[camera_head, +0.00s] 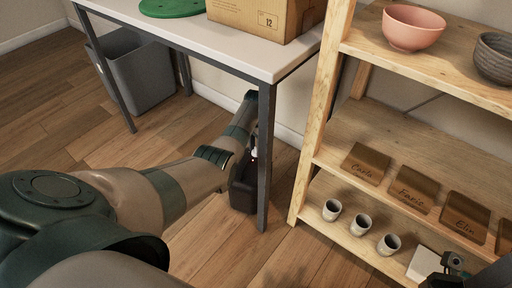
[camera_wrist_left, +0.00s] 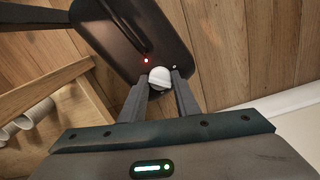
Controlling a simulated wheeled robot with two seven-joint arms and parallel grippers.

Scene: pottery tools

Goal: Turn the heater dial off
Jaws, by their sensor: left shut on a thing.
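The heater (camera_head: 243,188) is a dark box on the floor under the table, partly hidden by my left arm and a table leg. In the left wrist view the heater (camera_wrist_left: 110,35) shows a lit red light (camera_wrist_left: 146,60) beside its white round dial (camera_wrist_left: 159,77). My left gripper (camera_wrist_left: 160,88) is at the dial, with one finger on each side, shut on it. In the head view the left gripper (camera_head: 252,153) is small beside the table leg. Part of my right gripper (camera_head: 447,272) shows at the bottom right corner; its fingers cannot be made out.
The table (camera_head: 225,42) stands over the heater, its dark front leg (camera_head: 265,160) close to my left gripper. A wooden shelf (camera_head: 316,140) with bowls, name plaques and small cups stands to the right. A grey bin (camera_head: 140,72) is at the back left. Floor at the front is clear.

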